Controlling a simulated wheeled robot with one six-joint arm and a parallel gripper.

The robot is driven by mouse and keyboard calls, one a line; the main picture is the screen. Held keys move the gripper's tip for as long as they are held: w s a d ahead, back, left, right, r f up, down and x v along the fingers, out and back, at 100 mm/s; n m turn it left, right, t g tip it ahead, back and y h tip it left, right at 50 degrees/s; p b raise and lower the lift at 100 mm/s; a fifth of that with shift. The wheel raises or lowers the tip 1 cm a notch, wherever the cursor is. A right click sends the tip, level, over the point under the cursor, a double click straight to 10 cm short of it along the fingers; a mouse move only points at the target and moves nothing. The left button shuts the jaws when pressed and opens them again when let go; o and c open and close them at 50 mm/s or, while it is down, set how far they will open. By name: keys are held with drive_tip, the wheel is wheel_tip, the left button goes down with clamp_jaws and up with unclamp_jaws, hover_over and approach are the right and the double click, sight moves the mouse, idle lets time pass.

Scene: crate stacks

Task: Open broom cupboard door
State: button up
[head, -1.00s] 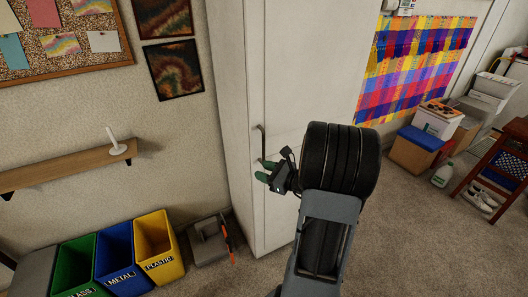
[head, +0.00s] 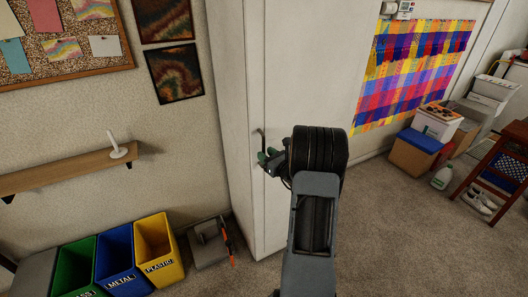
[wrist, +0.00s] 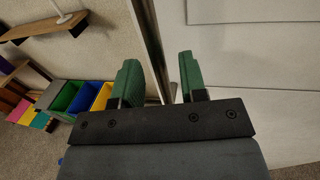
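The broom cupboard is a tall white cabinet with a closed door (head: 300,75) in the middle of the head view. A vertical metal bar handle (head: 261,141) stands on the door's left side. My gripper (head: 267,160) is at the lower part of the handle. In the wrist view, my gripper (wrist: 160,80) has its two green fingers apart, with the handle (wrist: 150,45) passing between them, nearer the left finger. The gripper does not appear closed on it. The handle's lower end is hidden by the gripper.
Green, blue and yellow recycling bins (head: 158,252) stand left of the cupboard, with a grey dustpan (head: 208,243) beside them. A wooden shelf (head: 70,172) is on the left wall. Carpet in front is clear.

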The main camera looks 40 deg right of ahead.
drive_tip(key=shift+w+a, duration=0.1)
drive_tip(key=shift+w, duration=0.95)
clamp_jaws()
